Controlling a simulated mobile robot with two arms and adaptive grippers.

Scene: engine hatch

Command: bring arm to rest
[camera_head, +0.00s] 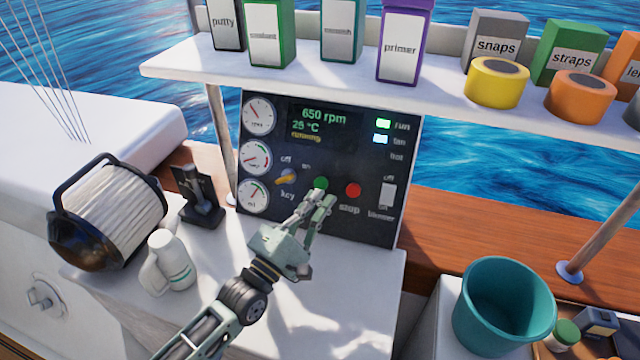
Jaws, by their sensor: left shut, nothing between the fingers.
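My left gripper (323,199) is shut and empty. Its arm comes in from the lower left, and the fingertips are in front of the dark engine panel (350,130), close to the green button (320,184). I cannot tell whether they touch it. The red button (353,190) is just to the right. The panel display (322,125) reads 650 rpm, 25 °C and running. The run light (383,124) and the light below it are lit. The yellow key (287,178) is left of the green button. My right gripper does not show.
A white shelf (300,75) with boxes and tape rolls overhangs the panel. A teal bucket (503,310) stands lower right.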

